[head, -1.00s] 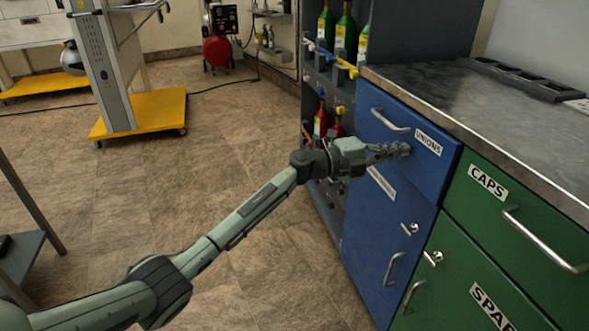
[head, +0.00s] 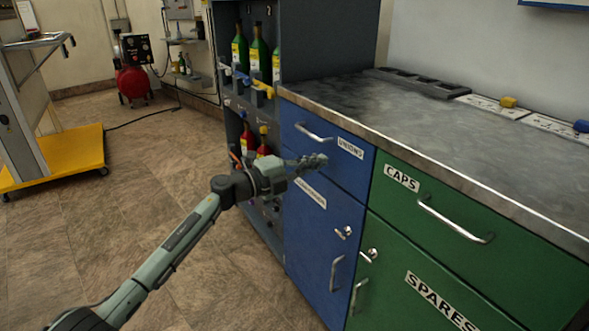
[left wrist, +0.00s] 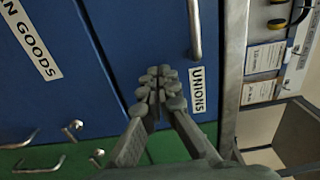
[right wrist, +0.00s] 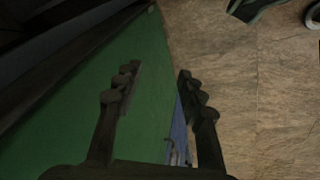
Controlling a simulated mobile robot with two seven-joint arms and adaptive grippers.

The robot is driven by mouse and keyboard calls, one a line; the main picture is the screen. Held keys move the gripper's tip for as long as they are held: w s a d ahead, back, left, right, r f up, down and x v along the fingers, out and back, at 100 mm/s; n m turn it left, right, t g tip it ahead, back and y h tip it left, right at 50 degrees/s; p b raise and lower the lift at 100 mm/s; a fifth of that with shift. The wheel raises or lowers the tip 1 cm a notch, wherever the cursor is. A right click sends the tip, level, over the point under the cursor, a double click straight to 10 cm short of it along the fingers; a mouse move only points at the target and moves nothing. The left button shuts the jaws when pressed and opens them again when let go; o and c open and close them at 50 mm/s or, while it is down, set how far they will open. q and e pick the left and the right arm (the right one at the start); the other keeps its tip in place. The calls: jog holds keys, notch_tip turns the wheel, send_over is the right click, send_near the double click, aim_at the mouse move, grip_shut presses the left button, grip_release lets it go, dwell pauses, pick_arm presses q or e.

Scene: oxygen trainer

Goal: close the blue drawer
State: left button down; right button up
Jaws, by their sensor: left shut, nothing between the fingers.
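The blue drawer (head: 341,170), labelled UNIONS, is at the top of the blue cabinet under the worktop. Its front looks about flush with the door below; a small gap cannot be ruled out. Its bar handle (head: 313,133) is at the upper left. My left gripper (head: 318,160) is shut and empty, its fingertips at the drawer front below the handle. In the left wrist view the fingertips (left wrist: 158,84) lie beside the UNIONS label; whether they touch is unclear. My right gripper (right wrist: 155,82) is open and empty, above a green cabinet front.
A green CAPS drawer (head: 464,218) and SPARES door (head: 402,275) adjoin on the right. The grey worktop (head: 420,125) above is mostly clear. A bottle rack (head: 231,97) stands left of the blue cabinet. A yellow-based cart (head: 75,158) stands far left. Open floor lies between.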

pick_arm(q)
jog(key=s+a+f+n+t+y, duration=0.2)
jog(key=s+a+n+t+y, duration=0.2)
jog(key=a+n, duration=0.3)
jog(key=s+a+f+n+t+y, duration=0.35)
jog(key=a+n, duration=0.25)
jog(key=a, duration=0.4)
jog(key=s+a+f+n+g+y, duration=0.3)
jog(key=s+a+f+n+y, duration=0.6)
jog(key=f, duration=0.4)
jog(key=s+a+f+n+g, duration=0.1)
jog(key=s+f+n+g, duration=0.1)
jog(key=s+f, duration=0.3)
jog(key=s+a+f+n+g, duration=0.1)
jog(key=s+f+g, duration=0.4)
jog(key=s, duration=0.8)
jog(key=s+a+f+n+g, duration=0.2)
jog(key=s+f+g, duration=0.2)
jog(key=s, duration=0.6)
notch_tip(320, 180, down, 2)
jog(key=shift+f+n, duration=0.1)
jog(key=shift+n, duration=0.2)
pick_arm(e)
jog(key=shift+s+a+f, duration=0.1)
jog(key=shift+a+f, duration=0.2)
jog(key=shift+f, duration=0.45)
